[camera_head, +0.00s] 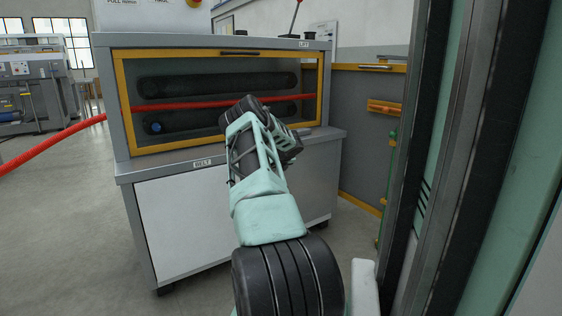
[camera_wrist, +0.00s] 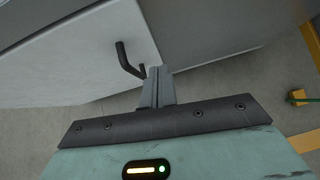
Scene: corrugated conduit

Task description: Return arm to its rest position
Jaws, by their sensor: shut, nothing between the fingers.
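My arm reaches up and forward in the middle of the head view, in front of the belt machine (camera_head: 227,200). In that view the arm's own links hide most of my gripper. In the wrist view my gripper (camera_wrist: 158,72) is shut, its two fingers together with nothing between them. The fingertips appear close to a dark bent handle (camera_wrist: 128,60) on a pale panel (camera_wrist: 80,55); I cannot tell whether they touch it.
Open floor (camera_head: 60,230) lies to the left.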

